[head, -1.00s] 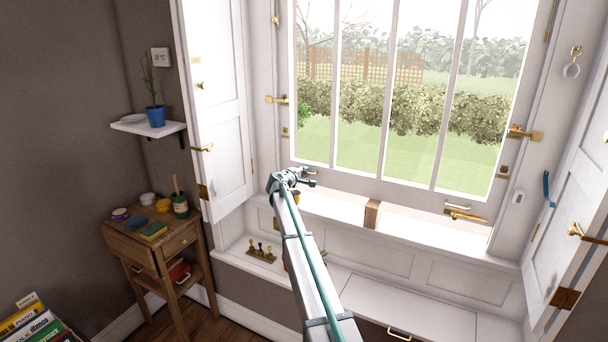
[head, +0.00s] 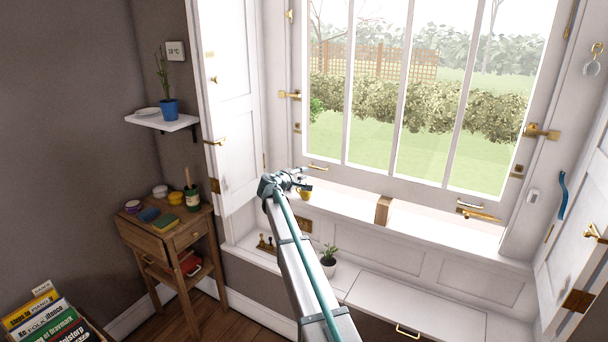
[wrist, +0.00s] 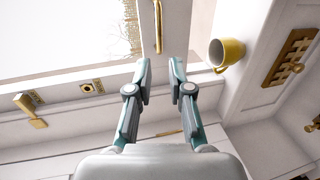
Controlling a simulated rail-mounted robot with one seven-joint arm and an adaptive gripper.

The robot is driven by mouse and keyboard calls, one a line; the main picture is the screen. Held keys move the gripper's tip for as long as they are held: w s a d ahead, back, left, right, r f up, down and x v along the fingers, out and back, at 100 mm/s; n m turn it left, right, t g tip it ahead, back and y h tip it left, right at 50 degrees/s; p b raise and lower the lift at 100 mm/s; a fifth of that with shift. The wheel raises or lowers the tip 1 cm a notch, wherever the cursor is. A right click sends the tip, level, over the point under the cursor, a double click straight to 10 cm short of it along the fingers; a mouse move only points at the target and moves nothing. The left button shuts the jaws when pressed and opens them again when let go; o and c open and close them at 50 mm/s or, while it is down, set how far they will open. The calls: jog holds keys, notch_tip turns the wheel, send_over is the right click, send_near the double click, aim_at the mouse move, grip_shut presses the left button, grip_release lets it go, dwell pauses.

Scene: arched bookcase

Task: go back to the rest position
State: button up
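My gripper (head: 302,183) is at the end of my raised arm, in front of the window sill, and looks small in the head view. In the wrist view my gripper (wrist: 160,72) has its two fingers apart with an empty gap between them. A yellow mug (head: 306,195) stands on the sill close by in the head view. In the wrist view the mug (wrist: 230,51) is to the right of the fingers, apart from them. A brass window handle (wrist: 158,25) shows beyond the fingertips.
A wooden block (head: 383,210) stands on the sill (head: 430,222). A potted plant (head: 328,262) sits on the lower bench (head: 400,300), right of my arm. A wooden side table (head: 165,240) with several small items is at left, and a book box (head: 45,320) at lower left.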

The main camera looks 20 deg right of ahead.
dwell(0.3)
jog(key=s+a+f+m+g+y, duration=0.2)
jog(key=s+a+f+g+y, duration=0.15)
jog(key=s+f, duration=0.9)
jog(key=s+a+f+m+g+y, duration=0.2)
jog(key=s+a+f, duration=0.2)
jog(key=s+f, duration=0.85)
jog(key=s+a+f+m+g+y, duration=0.25)
jog(key=s+f, duration=0.75)
jog(key=f, duration=0.5)
jog(key=s+a+f+g+y, duration=0.1)
jog(key=s+a+f+g, duration=0.2)
jog(key=s, duration=1.2)
jog(key=s+a+f+m+g+y+p, duration=0.1)
jog(key=s+a+f+g, duration=0.2)
jog(key=s, duration=1.2)
jog(key=s+a+f+g+y+p, duration=0.1)
jog(key=s+a+f, duration=0.4)
jog(key=s, duration=1)
jog(key=shift+a+f+g+y, duration=0.35)
jog(key=shift+f+g+y, duration=0.2)
jog(key=shift+g, duration=0.35)
jog(key=shift+m, duration=0.25)
